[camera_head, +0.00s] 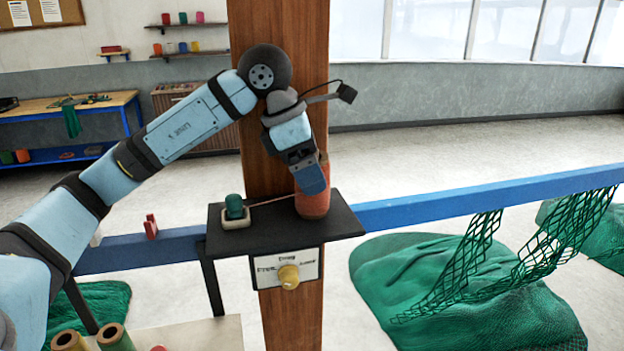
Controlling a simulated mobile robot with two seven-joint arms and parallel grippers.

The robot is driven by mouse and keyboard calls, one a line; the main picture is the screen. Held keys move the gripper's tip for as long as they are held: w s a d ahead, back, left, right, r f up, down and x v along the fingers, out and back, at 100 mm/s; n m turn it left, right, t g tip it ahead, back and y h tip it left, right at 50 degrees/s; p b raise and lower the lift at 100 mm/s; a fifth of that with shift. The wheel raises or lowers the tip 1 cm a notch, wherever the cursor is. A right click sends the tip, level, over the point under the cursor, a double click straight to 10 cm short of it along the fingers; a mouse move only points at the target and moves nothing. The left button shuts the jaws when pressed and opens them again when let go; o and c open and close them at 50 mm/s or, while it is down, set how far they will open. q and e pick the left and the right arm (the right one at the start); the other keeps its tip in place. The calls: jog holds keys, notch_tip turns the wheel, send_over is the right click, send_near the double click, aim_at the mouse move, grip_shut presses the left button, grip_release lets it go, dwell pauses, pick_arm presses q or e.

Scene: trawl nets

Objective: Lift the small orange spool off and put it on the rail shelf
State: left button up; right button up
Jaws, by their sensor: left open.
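An orange spool (314,206) stands upright at the right end of a black shelf (268,243) on the wooden post, at the blue rail. An orange-brown thread runs from it to a small green spool (234,206) in a pale holder at the shelf's left. My left gripper (312,184) points down, open, and overlaps the upper part of the orange spool. It hides some of that spool; I cannot tell whether the fingers touch it or are around it. My right gripper is not in view.
A wooden post (285,115) rises behind the shelf. A panel with a yellow knob (289,277) hangs below it. The blue rail (440,207) runs both ways, with a red clip (151,227) at left and green netting (450,295) at right. Spools (115,338) stand at bottom left.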

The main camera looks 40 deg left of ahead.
pick_arm(q)
jog(key=shift+d+f, duration=0.1)
jog(key=shift+d, duration=0.05)
jog(key=c, duration=1)
jog(key=shift+c, duration=0.2)
